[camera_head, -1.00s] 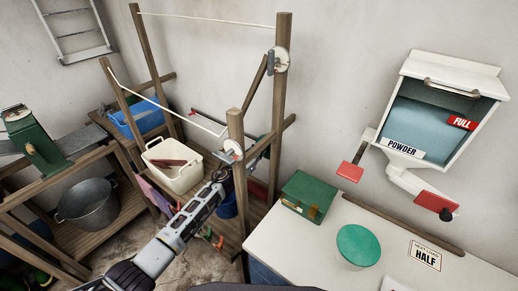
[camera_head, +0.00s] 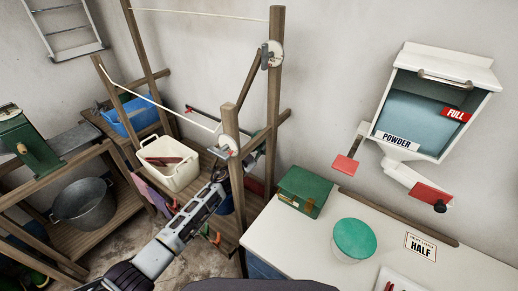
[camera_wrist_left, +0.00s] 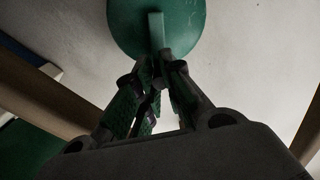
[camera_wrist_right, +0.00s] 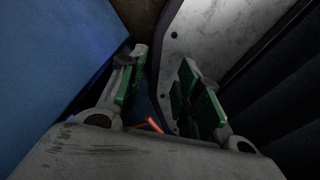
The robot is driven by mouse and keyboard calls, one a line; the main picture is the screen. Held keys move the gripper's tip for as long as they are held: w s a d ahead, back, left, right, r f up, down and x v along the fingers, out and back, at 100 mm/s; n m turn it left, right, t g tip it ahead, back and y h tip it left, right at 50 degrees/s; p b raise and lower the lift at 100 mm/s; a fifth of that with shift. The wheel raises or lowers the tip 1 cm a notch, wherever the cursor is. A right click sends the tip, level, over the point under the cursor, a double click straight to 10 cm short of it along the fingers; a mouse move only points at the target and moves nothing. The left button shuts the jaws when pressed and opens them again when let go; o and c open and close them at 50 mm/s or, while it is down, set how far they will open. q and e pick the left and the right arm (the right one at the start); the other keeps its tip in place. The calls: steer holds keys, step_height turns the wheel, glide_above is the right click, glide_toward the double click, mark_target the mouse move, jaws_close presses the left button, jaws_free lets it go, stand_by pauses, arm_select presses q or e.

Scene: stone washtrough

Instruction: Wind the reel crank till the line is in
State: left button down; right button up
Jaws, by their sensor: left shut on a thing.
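My left arm reaches up to just below this reel, and my left gripper (camera_head: 221,171) is partly hidden there by the post. In the left wrist view, the fingers (camera_wrist_left: 155,75) are closed in on a narrow bar (camera_wrist_left: 156,28) in front of a green round disc (camera_wrist_left: 126,25). This looks like the reel crank. My right gripper (camera_wrist_right: 160,85) shows only in the right wrist view, spread open and empty.
A second white disc (camera_head: 276,54) sits on the tall post with another line (camera_head: 200,14). A white basket (camera_head: 184,180) and blue tub (camera_head: 137,118) stand behind the arm. A green box (camera_head: 306,190) and green-lidded tub (camera_head: 355,238) stand on the white counter (camera_head: 300,247).

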arm_select(q)
steer(key=shift+a+f, duration=0.1)
steer(key=shift+f, duration=0.25)
